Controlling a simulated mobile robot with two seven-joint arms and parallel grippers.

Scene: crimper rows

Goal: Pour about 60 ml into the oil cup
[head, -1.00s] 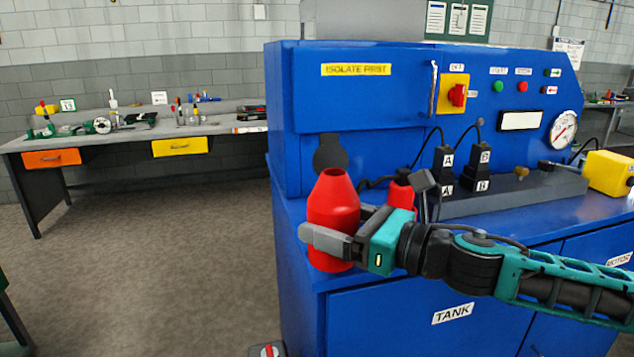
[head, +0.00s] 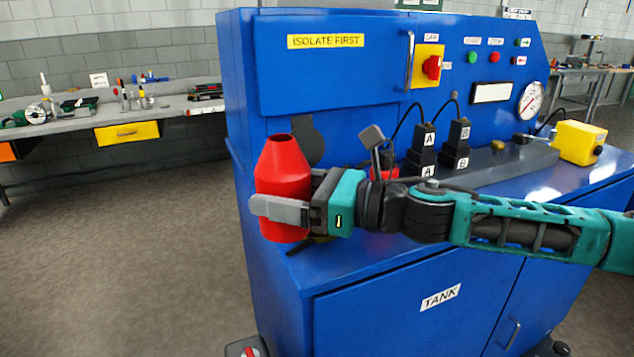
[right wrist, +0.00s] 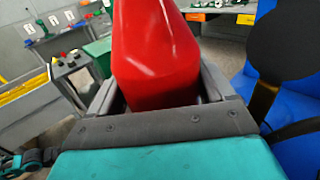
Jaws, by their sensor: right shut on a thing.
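A red bottle (head: 284,172) with a tapered top is held upright, or nearly so, at the left front corner of the blue machine. My right gripper (head: 268,207) is shut on its lower body, one grey finger across its front. The bottle also fills the middle of the right wrist view (right wrist: 157,60). Behind my right wrist, a small red fitting (head: 384,172) with a raised dark grey flap (head: 373,138) shows on the machine top, partly hidden. I cannot tell whether this is the oil cup. My left gripper is not in view.
The blue machine (head: 330,85) has a switch panel, a gauge (head: 530,101), black plug blocks (head: 456,145) and a yellow box (head: 579,142). A workbench (head: 75,128) with tools stands at the far left. The floor (head: 120,250) left of the machine is clear.

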